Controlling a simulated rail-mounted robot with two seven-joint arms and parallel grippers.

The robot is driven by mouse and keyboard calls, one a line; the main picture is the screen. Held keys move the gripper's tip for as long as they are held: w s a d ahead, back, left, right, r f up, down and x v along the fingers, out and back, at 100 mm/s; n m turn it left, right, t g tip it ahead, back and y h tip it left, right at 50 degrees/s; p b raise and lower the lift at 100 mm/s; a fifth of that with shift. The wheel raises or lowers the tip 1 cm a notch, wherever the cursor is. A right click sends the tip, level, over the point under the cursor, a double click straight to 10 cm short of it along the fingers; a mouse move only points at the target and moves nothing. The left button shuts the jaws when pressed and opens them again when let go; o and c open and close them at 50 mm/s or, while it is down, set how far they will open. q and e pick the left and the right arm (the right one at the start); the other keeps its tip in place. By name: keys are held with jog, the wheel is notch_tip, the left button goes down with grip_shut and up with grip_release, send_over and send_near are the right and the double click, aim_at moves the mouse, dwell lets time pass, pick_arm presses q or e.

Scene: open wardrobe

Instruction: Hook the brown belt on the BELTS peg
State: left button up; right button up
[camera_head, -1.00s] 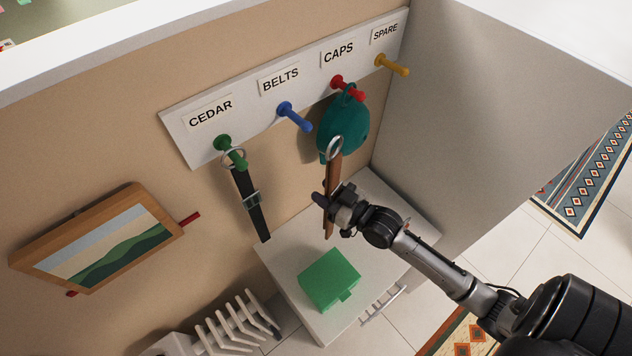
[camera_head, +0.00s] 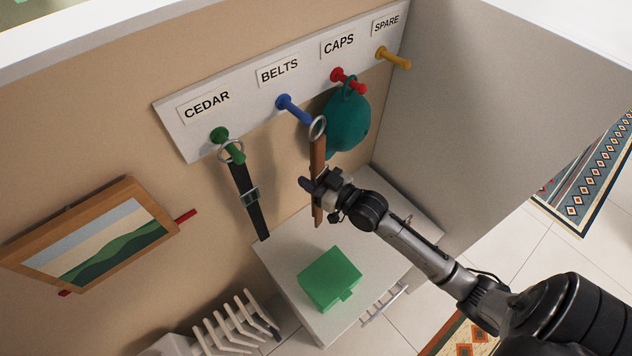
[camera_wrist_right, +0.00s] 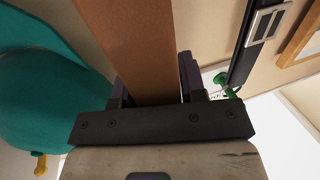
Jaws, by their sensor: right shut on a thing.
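The brown belt (camera_head: 318,155) hangs upright with its metal ring (camera_head: 317,127) at the top. My right gripper (camera_head: 312,186) is shut on the belt's strap below the ring. In the right wrist view the brown strap (camera_wrist_right: 135,50) runs between the two fingers (camera_wrist_right: 153,85). The blue peg (camera_head: 293,108) under the BELTS label (camera_head: 278,71) sticks out from the white board. The ring is close to the blue peg's tip, just right of and below it in the head view; whether they touch I cannot tell. My left gripper is not in view.
A black belt (camera_head: 246,195) hangs by its ring on the green CEDAR peg (camera_head: 220,137). A teal cap (camera_head: 347,122) hangs on the red CAPS peg (camera_head: 347,80), close behind the brown belt. The yellow SPARE peg (camera_head: 393,57) is empty. A green box (camera_head: 330,278) sits on the white cabinet below.

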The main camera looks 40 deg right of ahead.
jog(key=shift+w+d+f+b, duration=0.1)
jog(key=shift+w+f+b, duration=0.1)
jog(key=shift+w+b, duration=0.7)
jog(key=shift+w+d+f+b, duration=0.15)
jog(key=shift+w+b, duration=0.2)
jog(key=shift+w, duration=1.05)
jog(key=shift+w+d+f+b, duration=0.1)
jog(key=shift+w+f+b, duration=0.1)
jog(key=shift+w+b, duration=0.7)
jog(key=shift+w+f+p, duration=0.1)
jog(key=shift+w+p, duration=0.2)
jog(key=o, duration=1.1)
jog(key=shift+s+f, duration=0.1)
jog(key=s+d+b, duration=0.1)
jog(key=s+d, duration=0.1)
jog(key=s, duration=1.1)
jog(key=shift+s+d, duration=0.2)
